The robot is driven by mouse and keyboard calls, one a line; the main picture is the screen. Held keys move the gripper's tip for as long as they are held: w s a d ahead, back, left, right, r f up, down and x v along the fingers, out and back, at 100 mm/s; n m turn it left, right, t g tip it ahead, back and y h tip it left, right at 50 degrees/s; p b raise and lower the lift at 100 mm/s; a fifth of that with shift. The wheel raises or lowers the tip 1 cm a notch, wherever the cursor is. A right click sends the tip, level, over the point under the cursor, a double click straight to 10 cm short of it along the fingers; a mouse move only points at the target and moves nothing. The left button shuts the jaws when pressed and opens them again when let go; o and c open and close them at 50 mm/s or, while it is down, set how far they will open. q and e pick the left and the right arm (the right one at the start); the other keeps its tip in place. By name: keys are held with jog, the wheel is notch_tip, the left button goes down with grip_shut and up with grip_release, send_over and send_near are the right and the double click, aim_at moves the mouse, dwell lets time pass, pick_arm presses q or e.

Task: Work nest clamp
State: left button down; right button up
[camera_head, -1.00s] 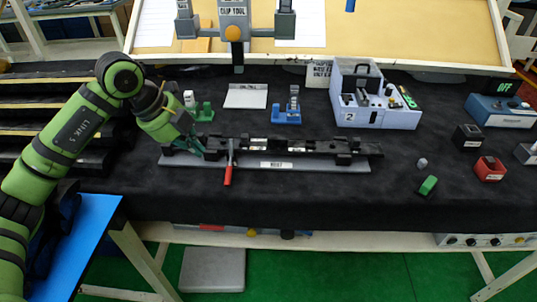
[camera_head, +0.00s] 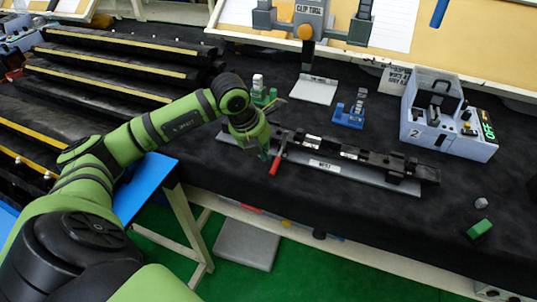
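The work nest (camera_head: 352,172) is a long grey plate labelled NEST with black fixtures along it, lying on the black bench top. Its toggle clamp has a red handle (camera_head: 274,165) at the nest's left part, pointing to the front edge. My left gripper (camera_head: 266,152) points down at the nest's left end, close beside the clamp handle. Whether it touches the handle, and whether its fingers are open, I cannot tell; the wrist hides part of the nest's left end. My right gripper is out of view.
A green fixture (camera_head: 262,96) and a blue fixture (camera_head: 350,113) stand behind the nest. A grey station marked 2 (camera_head: 447,125) is at the right. A green block (camera_head: 479,228) and small grey piece (camera_head: 481,203) lie front right. The clip tool (camera_head: 309,22) hangs above.

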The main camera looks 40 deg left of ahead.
pick_arm(q)
jog(key=shift+p+x, duration=0.45)
jog(key=shift+x, duration=1.3)
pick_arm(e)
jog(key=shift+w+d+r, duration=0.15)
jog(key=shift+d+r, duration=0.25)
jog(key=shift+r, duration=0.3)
pick_arm(q)
jog(key=shift+f+b, duration=0.75)
jog(key=shift+b, duration=0.35)
jog(key=shift+d, duration=0.1)
jog(key=shift+s+r, duration=0.1)
jog(key=shift+s, duration=0.05)
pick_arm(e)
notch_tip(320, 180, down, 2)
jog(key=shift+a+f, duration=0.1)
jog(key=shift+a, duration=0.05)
